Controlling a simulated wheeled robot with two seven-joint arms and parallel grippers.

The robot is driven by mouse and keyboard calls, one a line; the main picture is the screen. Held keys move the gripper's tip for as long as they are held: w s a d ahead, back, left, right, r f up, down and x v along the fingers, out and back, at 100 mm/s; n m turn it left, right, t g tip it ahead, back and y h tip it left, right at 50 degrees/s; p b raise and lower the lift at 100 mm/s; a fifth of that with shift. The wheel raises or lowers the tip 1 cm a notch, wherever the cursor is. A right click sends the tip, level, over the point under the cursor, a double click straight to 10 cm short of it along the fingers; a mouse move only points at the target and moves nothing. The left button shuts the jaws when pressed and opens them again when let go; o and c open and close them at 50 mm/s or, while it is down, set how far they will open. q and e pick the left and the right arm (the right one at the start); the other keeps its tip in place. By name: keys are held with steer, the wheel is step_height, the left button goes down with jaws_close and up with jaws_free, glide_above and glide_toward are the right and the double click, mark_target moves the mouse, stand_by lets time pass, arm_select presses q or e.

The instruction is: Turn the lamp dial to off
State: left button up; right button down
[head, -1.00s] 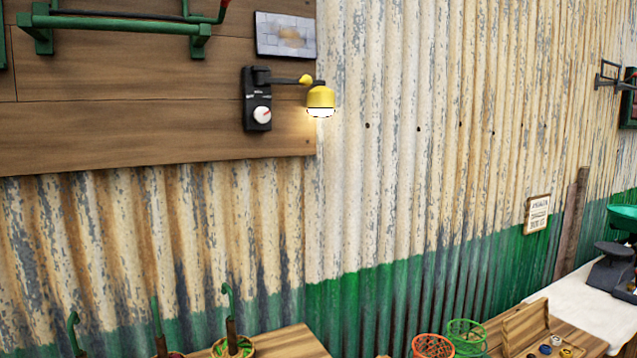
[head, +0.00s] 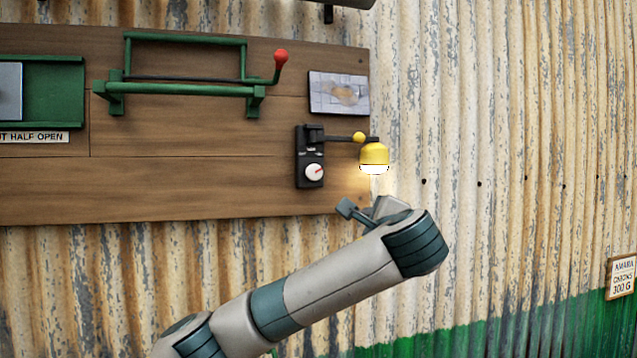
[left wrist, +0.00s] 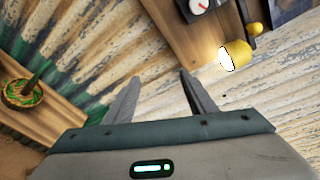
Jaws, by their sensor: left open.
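The lamp dial (head: 314,173) is a round white knob with a red pointer mark on a black plate (head: 300,160) fixed to the wooden board. Its pointer leans up and to the right. The yellow lamp (head: 374,154) hangs from an arm at the plate's top right and is lit. In the left wrist view the dial (left wrist: 199,5) is cut by the top edge and the lamp (left wrist: 236,55) glows. My left gripper (head: 352,213) is below and right of the dial, apart from it. Its fingers (left wrist: 155,95) are open and empty. My right gripper is not in view.
A green rail frame with a red-knobbed lever (head: 281,58) is on the board to the left. A picture plate (head: 339,93) is above the lamp. Corrugated wall (head: 500,220) lies right and below. A pot (left wrist: 22,94) shows at left in the wrist view.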

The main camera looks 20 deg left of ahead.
arm_select(q)
step_height(320, 180, up, 11)
steer(key=s+a+y, duration=0.2)
steer(key=shift+s+a+r+t+y, duration=0.2)
steer(key=shift+s+a+t+y, duration=0.05)
steer(key=shift+t+y, duration=0.05)
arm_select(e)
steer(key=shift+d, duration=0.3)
arm_select(q)
steer(key=shift+w, duration=0.1)
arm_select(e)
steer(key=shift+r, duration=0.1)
arm_select(q)
steer(key=p, duration=1)
glide_toward(315, 173)
steer(key=x, duration=0.7)
steer(key=shift+w+a+r, duration=0.15)
steer(key=shift+w+a, duration=0.1)
steer(key=shift+w, duration=0.05)
steer(key=shift+w+a, duration=0.2)
steer(key=shift+w, duration=0.2)
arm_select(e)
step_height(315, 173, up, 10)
arm_select(q)
steer(key=shift+c, duration=0.4)
